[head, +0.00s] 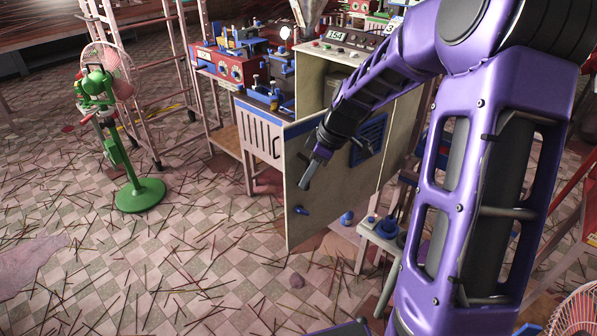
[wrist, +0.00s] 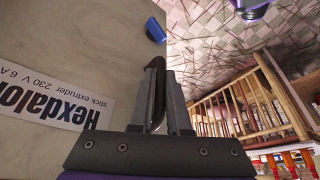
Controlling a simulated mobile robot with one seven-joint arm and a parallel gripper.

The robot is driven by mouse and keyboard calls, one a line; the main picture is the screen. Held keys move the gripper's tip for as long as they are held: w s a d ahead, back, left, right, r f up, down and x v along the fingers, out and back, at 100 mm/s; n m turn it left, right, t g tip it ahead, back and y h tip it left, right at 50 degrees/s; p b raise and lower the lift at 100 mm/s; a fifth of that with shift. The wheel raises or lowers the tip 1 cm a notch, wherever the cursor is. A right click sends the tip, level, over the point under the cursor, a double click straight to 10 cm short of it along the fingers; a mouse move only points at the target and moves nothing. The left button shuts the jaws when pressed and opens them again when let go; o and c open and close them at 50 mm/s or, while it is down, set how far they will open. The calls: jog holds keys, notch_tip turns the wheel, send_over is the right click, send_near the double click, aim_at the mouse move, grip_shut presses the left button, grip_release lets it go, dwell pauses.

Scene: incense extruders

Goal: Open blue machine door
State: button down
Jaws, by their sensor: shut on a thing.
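The machine door (head: 300,222) is a pale grey-beige panel on the machine's front, seen in the middle of the head view. In the wrist view the door (wrist: 90,50) fills the left side and carries an upside-down "Hexdalon stick extruder" label (wrist: 55,108). A dark curved handle (wrist: 156,80) stands out from it. My gripper (wrist: 172,82) is shut on this handle, close to the door face. In the head view my gripper (head: 308,178) points down in front of the door; the handle there is hard to make out.
A blue vent (head: 369,138) and control panel (head: 345,48) belong to the machine. A blue knob (wrist: 155,30) sits near the door's edge. A green fan (head: 125,150) stands left. Sticks litter the tiled floor (head: 215,255), otherwise clear left of the door. A small stand (head: 383,235) is on the right.

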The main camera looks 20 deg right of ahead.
jog(key=shift+s+d, duration=0.6)
jog(key=shift+s, duration=0.35)
jog(key=shift+s+d, duration=0.55)
jog(key=shift+s, duration=0.35)
jog(key=c, duration=0.9)
grip_release()
jog(key=p+v, duration=0.3)
jog(key=v, duration=1.4)
jog(key=shift+r, duration=0.25)
jog(key=shift+a, duration=0.1)
